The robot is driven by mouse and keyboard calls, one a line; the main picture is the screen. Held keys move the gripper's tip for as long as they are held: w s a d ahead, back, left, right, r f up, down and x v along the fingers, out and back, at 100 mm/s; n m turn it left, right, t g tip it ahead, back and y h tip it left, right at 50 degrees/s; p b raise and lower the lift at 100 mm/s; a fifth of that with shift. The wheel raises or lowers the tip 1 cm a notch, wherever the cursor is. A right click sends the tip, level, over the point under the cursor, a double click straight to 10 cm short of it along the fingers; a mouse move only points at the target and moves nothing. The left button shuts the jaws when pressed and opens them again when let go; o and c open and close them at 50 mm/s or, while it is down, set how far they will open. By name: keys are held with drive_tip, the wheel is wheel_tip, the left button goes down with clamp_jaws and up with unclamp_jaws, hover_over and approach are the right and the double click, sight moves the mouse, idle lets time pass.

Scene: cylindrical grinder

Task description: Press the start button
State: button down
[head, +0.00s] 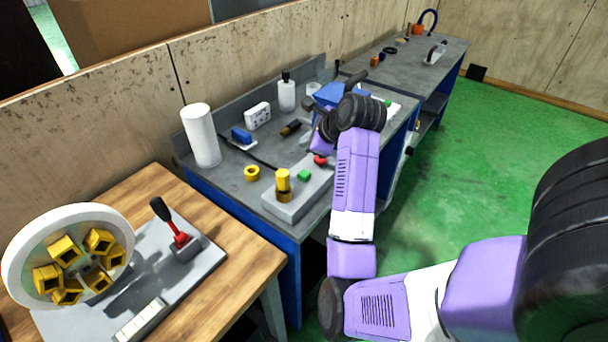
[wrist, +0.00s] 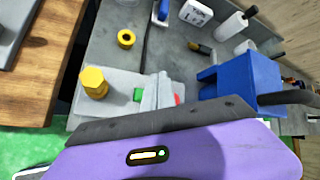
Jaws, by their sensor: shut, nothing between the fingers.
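A light grey control box (head: 289,205) lies on the grey bench. On it are a yellow knob (head: 283,180), a green button (head: 304,175) and a red button (head: 320,160). The wrist view shows the same box with the yellow knob (wrist: 95,83), the green button (wrist: 138,95) and the red button (wrist: 177,99). My gripper (wrist: 160,80) is shut and empty. Its pale fingers appear between the green and red buttons in the wrist view, and I cannot tell whether they touch the box. The head view does not show the fingertips clearly.
A blue block-like object (wrist: 240,76) stands close by on the bench. A yellow ring (head: 252,173), a white cylinder (head: 201,136) and a white bottle (head: 286,94) are farther back. A wooden table (head: 229,251) with a red-and-black lever (head: 177,228) is at left. Green floor at right is open.

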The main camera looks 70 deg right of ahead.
drive_tip(key=b, duration=0.6)
hover_over(306, 175)
wheel_tip(306, 175, down, 6)
drive_tip(key=shift+f, duration=0.15)
drive_tip(key=shift+f+b, duration=0.4)
drive_tip(key=shift+f, duration=0.5)
drive_tip(key=shift+f, duration=0.1)
idle(0.7)
drive_tip(key=shift+f, duration=0.3)
drive_tip(key=shift+f+b, duration=0.35)
drive_tip(key=shift+f, duration=0.3)
idle(0.8)
drive_tip(key=shift+r, duration=0.2)
drive_tip(key=shift+r+p, duration=0.85)
drive_tip(key=shift+p, duration=0.25)
wheel_tip(306, 175, up, 5)
drive_tip(key=p, duration=0.5)
